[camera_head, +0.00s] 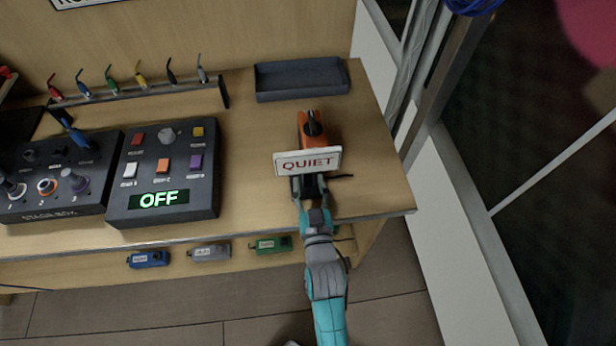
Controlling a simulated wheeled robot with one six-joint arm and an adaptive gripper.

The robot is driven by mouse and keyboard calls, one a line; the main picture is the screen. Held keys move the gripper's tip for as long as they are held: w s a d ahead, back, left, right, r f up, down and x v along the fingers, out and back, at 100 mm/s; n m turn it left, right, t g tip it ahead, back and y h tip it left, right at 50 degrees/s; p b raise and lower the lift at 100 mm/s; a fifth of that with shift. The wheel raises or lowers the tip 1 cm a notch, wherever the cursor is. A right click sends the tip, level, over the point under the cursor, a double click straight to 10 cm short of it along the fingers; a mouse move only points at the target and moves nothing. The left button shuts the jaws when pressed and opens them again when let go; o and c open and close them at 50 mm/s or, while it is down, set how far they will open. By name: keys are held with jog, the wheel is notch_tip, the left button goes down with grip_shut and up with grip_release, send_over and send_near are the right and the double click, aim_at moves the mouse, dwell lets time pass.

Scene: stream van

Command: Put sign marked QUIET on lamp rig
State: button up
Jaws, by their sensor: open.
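The white sign marked QUIET (307,162) stands near the right end of the wooden desk, its face towards me and slightly tilted in the picture. Just behind it is an orange and black device (312,125), which may be the lamp rig. The sign hides part of this device, and I cannot tell whether the two touch. My gripper (311,188) is open, right at the lower side of the sign, with its fingers around a dark part below the sign. Whether the fingers touch that part is unclear.
A dark empty tray (301,79) lies behind. To the left are a button box (165,172) showing OFF, a stage box (57,185) and a rack (140,95) of coloured cables. Several small boxes (210,252) line the shelf below. Desk between button box and sign is clear.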

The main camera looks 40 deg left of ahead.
jog(key=v, duration=0.9)
jog(key=shift+s+d, duration=0.15)
jog(key=shift+s, duration=0.05)
jog(key=s+d+f+m+t+h, duration=0.1)
jog(key=d+f+m+t+h, duration=0.15)
jog(key=d, duration=1.15)
jog(key=s+d+m+h, duration=0.2)
jog(key=s+d, duration=0.4)
jog(key=d, duration=0.3)
jog(key=s+d+r+m+t+h, duration=0.1)
jog(key=s+d+m+h, duration=0.1)
jog(key=s+d+h, duration=0.3)
jog(key=d, duration=0.4)
jog(key=shift+s+d+r+m, duration=0.2)
jog(key=shift+s+d+m, duration=0.15)
jog(key=shift+o, duration=0.6)
jog(key=s+d+r+m+h, duration=0.2)
jog(key=s+d+r+h, duration=0.2)
jog(key=s, duration=0.3)
jog(key=shift+s+d+r+m, duration=0.35)
jog(key=shift+s+d+m, duration=0.05)
jog(key=shift+d, duration=0.05)
